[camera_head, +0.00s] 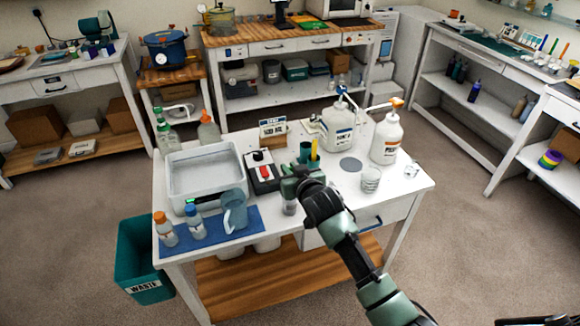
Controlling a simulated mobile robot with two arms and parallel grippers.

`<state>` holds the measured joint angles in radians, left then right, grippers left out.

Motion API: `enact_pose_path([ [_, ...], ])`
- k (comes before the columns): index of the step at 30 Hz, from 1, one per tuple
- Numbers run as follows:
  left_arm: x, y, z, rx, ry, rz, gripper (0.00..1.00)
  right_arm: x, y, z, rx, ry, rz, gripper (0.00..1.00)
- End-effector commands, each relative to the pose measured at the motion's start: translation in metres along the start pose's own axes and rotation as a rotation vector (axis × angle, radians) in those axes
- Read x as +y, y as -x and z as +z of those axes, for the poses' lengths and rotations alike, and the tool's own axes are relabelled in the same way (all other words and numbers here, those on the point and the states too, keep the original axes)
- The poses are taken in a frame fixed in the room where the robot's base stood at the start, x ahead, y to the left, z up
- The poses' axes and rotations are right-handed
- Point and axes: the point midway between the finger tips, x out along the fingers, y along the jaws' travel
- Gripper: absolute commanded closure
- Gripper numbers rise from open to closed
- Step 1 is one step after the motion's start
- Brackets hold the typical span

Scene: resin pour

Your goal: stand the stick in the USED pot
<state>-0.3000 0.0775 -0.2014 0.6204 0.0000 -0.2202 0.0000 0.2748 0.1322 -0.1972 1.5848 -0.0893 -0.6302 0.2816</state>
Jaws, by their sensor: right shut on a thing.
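My right gripper (291,184) is shut near the front middle of the white work table, above a small clear cup (289,207). The stick in its jaws is hidden by the gripper and wrist. A dark green pot (305,152) stands just behind the gripper. I cannot read any USED label. My left gripper is not in view.
On the work table (405,185) are a clear tray (203,172), a scale (262,172), a blue jug (234,211) and small bottles on the left. Two white pump bottles (386,140) and a clear cup (371,179) stand right. A teal waste bin (142,262) is on the floor.

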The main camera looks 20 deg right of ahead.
Motion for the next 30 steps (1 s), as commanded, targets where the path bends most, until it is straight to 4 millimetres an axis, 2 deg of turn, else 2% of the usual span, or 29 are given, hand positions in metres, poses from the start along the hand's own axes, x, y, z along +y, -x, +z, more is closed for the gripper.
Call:
enact_pose_path([
  [3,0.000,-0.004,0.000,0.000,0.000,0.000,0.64,0.000,-0.002,0.006,0.000,0.000,0.000,1.00],
  [12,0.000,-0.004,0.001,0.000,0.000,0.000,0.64,0.000,-0.002,0.006,0.001,0.000,0.000,1.00],
  [13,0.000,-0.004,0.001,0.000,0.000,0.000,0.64,0.000,-0.002,0.006,0.001,0.000,0.000,0.80],
  [15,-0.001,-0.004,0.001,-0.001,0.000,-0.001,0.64,0.000,-0.002,0.006,0.001,0.000,0.000,0.61],
  [26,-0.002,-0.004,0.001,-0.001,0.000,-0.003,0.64,0.000,-0.001,0.006,0.001,-0.001,-0.001,0.60],
  [30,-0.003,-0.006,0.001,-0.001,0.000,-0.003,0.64,0.000,0.010,0.007,0.002,-0.001,-0.001,0.60],
])
